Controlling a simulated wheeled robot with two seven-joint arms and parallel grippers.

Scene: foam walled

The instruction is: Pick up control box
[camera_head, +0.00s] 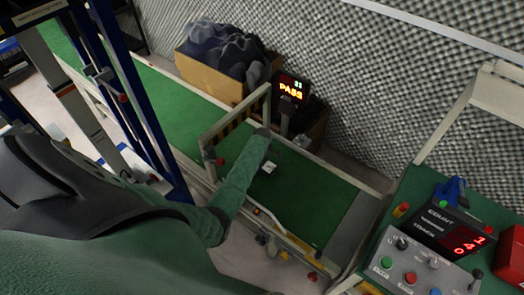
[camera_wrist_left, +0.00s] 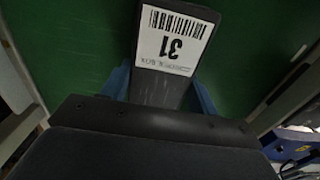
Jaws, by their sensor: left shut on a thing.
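In the head view my green left arm reaches over the belt. A small white patch (camera_head: 268,168) lies near the arm's end, but I cannot tell whether it is the box's label. The gripper's fingers are not clear there. My right gripper is not in view.
The green conveyor (camera_head: 315,205) has railings along its sides. A cardboard box of dark items (camera_head: 215,75) and a lit PASS display (camera_head: 291,88) stand behind it. A button panel (camera_head: 415,265) and a red counter display (camera_head: 455,232) are at right. Blue posts (camera_head: 140,95) rise at left.

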